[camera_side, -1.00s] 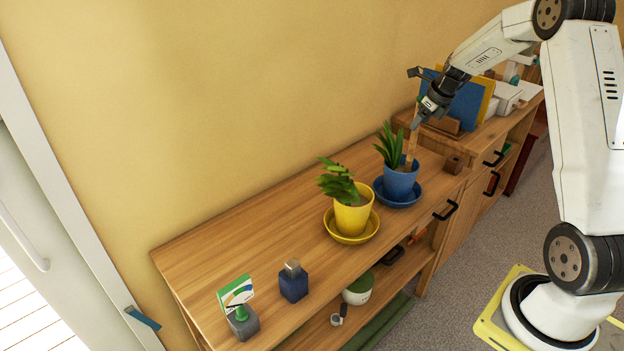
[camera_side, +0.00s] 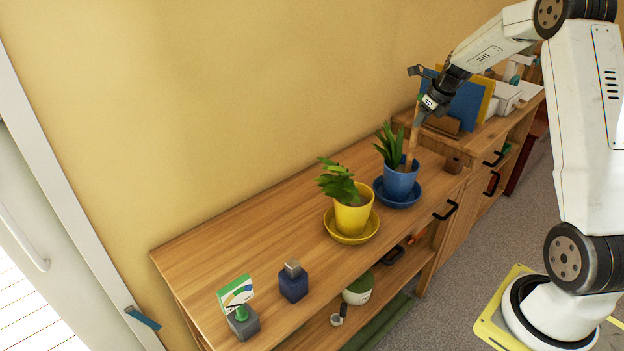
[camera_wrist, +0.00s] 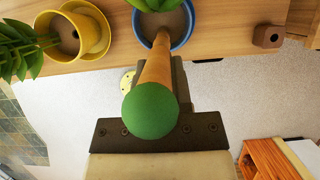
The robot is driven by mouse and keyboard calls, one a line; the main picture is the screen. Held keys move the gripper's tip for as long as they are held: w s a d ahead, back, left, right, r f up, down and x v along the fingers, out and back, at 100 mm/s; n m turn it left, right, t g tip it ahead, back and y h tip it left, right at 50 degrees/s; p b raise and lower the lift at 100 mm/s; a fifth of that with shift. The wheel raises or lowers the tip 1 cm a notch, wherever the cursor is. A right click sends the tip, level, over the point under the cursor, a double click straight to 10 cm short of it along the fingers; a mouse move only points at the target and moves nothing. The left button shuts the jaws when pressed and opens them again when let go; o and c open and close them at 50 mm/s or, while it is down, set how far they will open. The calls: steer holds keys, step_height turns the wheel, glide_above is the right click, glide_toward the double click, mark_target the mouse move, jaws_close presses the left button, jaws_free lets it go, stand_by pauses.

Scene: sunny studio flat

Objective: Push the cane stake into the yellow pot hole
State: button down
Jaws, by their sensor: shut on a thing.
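My gripper (camera_side: 424,106) is shut on the cane stake (camera_side: 410,148), a tan rod held roughly upright over the blue pot (camera_side: 400,184). In the wrist view the cane stake (camera_wrist: 155,68) has a round green cap and its far end overlaps the blue pot's soil. I cannot tell whether the tip is in the soil or just above it. The yellow pot (camera_side: 352,215) stands left of the blue pot, with a leafy plant. The wrist view shows the yellow pot (camera_wrist: 45,24) with a dark hole (camera_wrist: 75,34) in its soil.
The pots stand in a yellow saucer (camera_side: 336,234) and a blue saucer (camera_side: 412,200) on the wooden shelf top (camera_side: 232,237). A brown block (camera_side: 454,164) sits right. A navy bottle (camera_side: 293,286) and a grey block with a card (camera_side: 243,325) stand at front left.

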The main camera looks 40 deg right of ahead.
step_height(320, 180, up, 6)
steer(key=shift+r, duration=0.25)
stand_by(1.4)
stand_by(0.3)
